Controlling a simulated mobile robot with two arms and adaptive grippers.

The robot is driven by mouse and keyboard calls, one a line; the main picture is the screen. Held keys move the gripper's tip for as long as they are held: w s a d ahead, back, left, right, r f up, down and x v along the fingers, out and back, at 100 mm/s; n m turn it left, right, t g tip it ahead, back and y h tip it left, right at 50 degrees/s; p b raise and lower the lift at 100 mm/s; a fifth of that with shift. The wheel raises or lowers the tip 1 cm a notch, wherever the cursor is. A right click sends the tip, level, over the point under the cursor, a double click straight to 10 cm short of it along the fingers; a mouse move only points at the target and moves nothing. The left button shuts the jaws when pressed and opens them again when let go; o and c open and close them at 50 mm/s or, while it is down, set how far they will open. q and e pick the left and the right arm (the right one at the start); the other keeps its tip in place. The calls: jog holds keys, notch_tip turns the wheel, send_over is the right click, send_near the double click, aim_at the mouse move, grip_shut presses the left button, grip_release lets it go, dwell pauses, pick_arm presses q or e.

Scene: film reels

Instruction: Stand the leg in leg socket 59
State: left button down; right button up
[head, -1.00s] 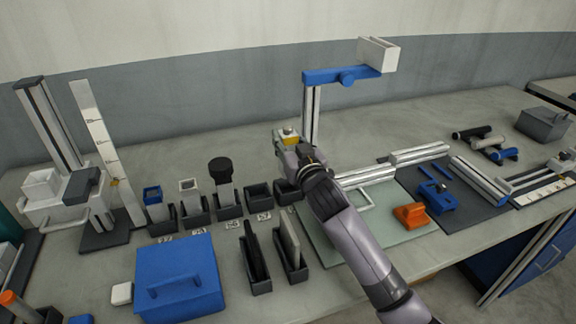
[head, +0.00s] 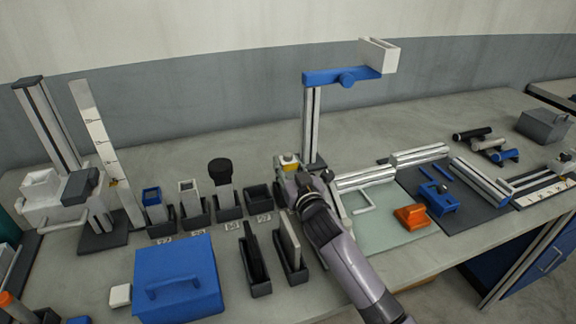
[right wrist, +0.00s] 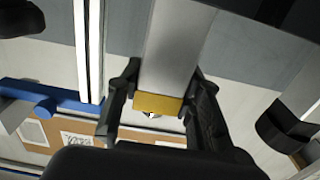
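My right gripper (head: 288,172) is shut on a leg, a flat silver bar with a yellow end. In the right wrist view the leg (right wrist: 172,55) runs between the two black fingers, with its yellow end (right wrist: 158,103) near them. The gripper is over the right end of a row of dark sockets; whether the leg's foot is in a socket is hidden. An empty dark socket (head: 258,201) is just left of it.
Other sockets to the left hold a blue-topped leg (head: 152,197), a white-topped leg (head: 188,190) and a black-topped leg (head: 220,172). A blue box (head: 181,272) and two upright plates in dark holders stand in front. A post with a blue arm (head: 335,76) rises behind the gripper.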

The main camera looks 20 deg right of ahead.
jog(key=o, duration=0.4)
jog(key=shift+r, duration=0.2)
jog(key=s, duration=1.2)
jog(key=shift+d+b, duration=0.2)
jog(key=shift+b, duration=0.2)
